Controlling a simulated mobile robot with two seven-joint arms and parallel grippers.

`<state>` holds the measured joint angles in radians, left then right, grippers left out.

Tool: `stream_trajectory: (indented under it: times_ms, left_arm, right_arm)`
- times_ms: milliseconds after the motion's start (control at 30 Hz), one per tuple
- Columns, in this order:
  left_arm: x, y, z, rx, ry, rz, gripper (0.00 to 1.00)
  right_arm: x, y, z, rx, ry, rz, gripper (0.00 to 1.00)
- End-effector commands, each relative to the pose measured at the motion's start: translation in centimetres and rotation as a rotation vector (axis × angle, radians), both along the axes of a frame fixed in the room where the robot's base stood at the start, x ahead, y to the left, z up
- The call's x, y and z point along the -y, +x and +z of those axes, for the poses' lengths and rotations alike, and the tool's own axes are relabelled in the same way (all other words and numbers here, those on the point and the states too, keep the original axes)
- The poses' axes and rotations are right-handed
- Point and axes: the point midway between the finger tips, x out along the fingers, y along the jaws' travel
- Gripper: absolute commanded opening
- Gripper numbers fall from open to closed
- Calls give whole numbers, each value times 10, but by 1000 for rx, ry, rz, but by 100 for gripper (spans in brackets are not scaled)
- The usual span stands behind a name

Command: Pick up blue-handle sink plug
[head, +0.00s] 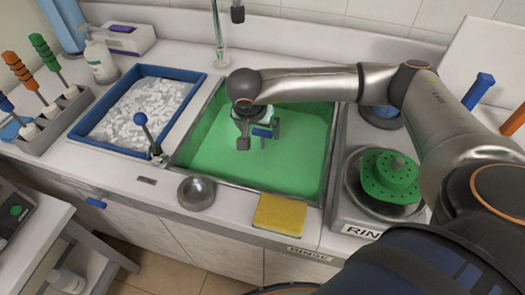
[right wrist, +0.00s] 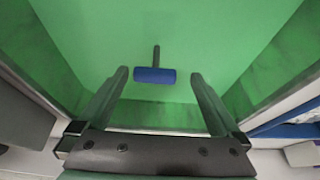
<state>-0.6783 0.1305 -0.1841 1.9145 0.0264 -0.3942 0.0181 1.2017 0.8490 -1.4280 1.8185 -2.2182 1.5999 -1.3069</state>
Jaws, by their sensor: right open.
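The blue-handle sink plug (head: 262,132) is in the green-filled sink (head: 300,165), below my right gripper (head: 260,136). In the right wrist view the plug's blue crossbar (right wrist: 155,75) lies across the picture, with a thin dark stem (right wrist: 156,54) beyond it. The fingertips of my right gripper (right wrist: 159,76) are spread apart, one on each side of the bar, with a gap to each end. I cannot tell how far the fingers are above the bar. The plug's lower end is not clear. My left gripper is out of view.
A blue-rimmed tray of whitish pieces (head: 140,108) sits left of the sink. A green perforated disc (head: 388,172) stands right. A faucet (head: 219,35) rises behind the sink.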

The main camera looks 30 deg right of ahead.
Motion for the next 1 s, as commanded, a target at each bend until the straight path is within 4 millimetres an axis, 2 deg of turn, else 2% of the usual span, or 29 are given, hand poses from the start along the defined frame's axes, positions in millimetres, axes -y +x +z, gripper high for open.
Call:
stream_trajectory:
  times_ms: [400, 667, 1000]
  left_arm:
    - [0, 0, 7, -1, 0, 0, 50]
    - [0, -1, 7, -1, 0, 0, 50]
    - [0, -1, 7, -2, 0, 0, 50]
  right_arm:
    - [22, 10, -45, -1, -1, -2, 100]
    - [22, 11, -47, 0, -1, 1, 100]
    - [22, 11, -47, 0, 0, 0, 63]
